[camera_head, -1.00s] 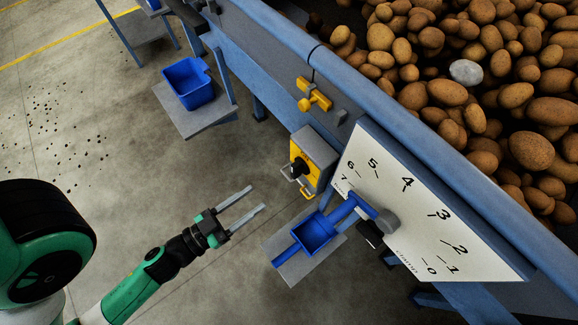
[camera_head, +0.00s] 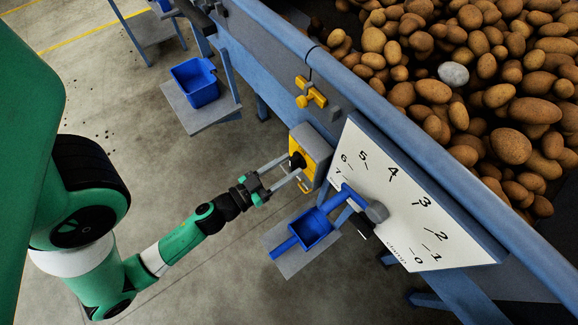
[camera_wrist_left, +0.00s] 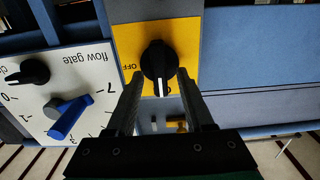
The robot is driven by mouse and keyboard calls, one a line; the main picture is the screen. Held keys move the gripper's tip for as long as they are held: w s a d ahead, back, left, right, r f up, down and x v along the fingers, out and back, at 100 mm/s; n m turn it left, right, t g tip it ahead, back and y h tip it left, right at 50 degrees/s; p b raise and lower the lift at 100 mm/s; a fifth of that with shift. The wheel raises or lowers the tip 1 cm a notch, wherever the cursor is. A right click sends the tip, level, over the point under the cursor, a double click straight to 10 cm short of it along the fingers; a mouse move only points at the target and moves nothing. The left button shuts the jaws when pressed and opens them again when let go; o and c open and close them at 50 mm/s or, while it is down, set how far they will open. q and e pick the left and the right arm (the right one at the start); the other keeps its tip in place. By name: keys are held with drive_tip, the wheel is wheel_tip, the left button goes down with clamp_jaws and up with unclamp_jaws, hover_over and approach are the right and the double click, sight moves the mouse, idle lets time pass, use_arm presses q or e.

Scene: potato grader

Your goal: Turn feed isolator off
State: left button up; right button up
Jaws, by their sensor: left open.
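The feed isolator (camera_head: 318,150) is a grey box with a yellow face and a black rotary knob, on the side of the blue machine frame. In the left wrist view the knob (camera_wrist_left: 157,62) stands upright on the yellow plate (camera_wrist_left: 188,45), its white mark pointing down in the picture. The word OFF is to the left of the knob. My left gripper (camera_head: 290,165) is open, its fingers reaching to the isolator's face. In the left wrist view its fingertips (camera_wrist_left: 160,76) lie either side of the knob's lower part; contact cannot be told. My right gripper is not in view.
A white flow gate scale (camera_head: 400,215) with a blue lever (camera_head: 352,197) is close right of the isolator. A yellow fitting (camera_head: 311,93) is above. Another blue bin (camera_head: 195,83) stands further back. Potatoes fill the machine.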

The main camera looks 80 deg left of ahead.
use_arm(q)
clamp_jaws()
drive_tip(key=shift+m, duration=0.3)
drive_tip(key=m, duration=0.3)
drive_tip(key=shift+d+m, duration=0.1)
drive_tip(key=shift+m, duration=0.2)
drive_tip(key=m, duration=0.2)
drive_tip(key=m+b, duration=0.1)
drive_tip(key=m, duration=0.1)
drive_tip(key=shift+w+d+f+m, duration=0.1)
drive_tip(key=shift+f+m, duration=0.05)
drive_tip(key=shift+m, duration=0.15)
drive_tip(key=m, duration=0.4)
drive_tip(key=shift+d+f+b, duration=0.1)
drive_tip(key=shift+b, duration=0.3)
drive_tip(key=m, duration=0.5)
drive_tip(key=shift+f, duration=0.1)
drive_tip(key=shift+b, duration=0.3)
unclamp_jaws()
